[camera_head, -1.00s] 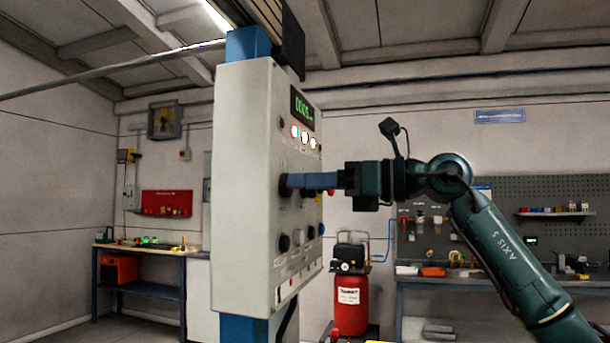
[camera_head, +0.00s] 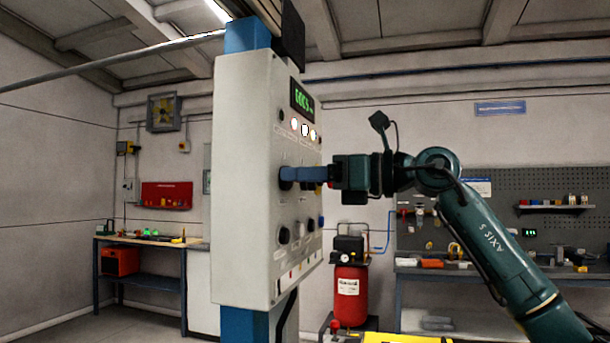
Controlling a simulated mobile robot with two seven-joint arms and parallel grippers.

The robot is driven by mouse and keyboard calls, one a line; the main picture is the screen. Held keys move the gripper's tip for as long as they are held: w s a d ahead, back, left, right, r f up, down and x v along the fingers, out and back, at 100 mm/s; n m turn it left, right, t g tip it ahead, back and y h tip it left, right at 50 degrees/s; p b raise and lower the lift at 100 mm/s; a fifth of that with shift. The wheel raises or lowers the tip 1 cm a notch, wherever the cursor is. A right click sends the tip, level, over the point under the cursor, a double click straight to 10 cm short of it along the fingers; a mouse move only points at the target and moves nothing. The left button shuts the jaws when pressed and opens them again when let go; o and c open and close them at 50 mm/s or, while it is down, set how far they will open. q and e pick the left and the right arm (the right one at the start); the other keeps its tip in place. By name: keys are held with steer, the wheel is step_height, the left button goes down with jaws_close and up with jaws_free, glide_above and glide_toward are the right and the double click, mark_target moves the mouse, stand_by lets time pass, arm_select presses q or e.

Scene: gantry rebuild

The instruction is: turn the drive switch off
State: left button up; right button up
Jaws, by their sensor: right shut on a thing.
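The control panel (camera_head: 242,190) is a light grey cabinet on a blue column, seen at a steep angle. Its face carries a green digital display (camera_head: 301,99), a row of lit round lamps (camera_head: 305,130) and several dark knobs. My right gripper (camera_head: 296,174) comes in from the right, its blue fingers shut on a dark knob (camera_head: 284,178) at mid-height on the panel's left side. The fingers hide much of this knob, and no label on it is readable. Another dark knob (camera_head: 284,235) sits below it. My left gripper is not in view.
A red compressor (camera_head: 348,296) stands on the floor behind and right of the panel. A workbench (camera_head: 500,274) with tools is at the right under a pegboard. A small bench (camera_head: 140,283) is at the far left.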

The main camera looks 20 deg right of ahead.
stand_by(0.3)
steer(key=shift+s+a+f+n+p, duration=0.1)
steer(key=shift+n+p, duration=0.3)
steer(key=shift+n, duration=4.05)
steer(key=shift+s+a+f+n+p, duration=0.1)
steer(key=shift+n+p, duration=0.25)
steer(key=shift+n, duration=4.1)
steer(key=o, duration=1)
steer(key=shift+c, duration=0.2)
steer(key=b+v, duration=0.3)
steer(key=v, duration=1)
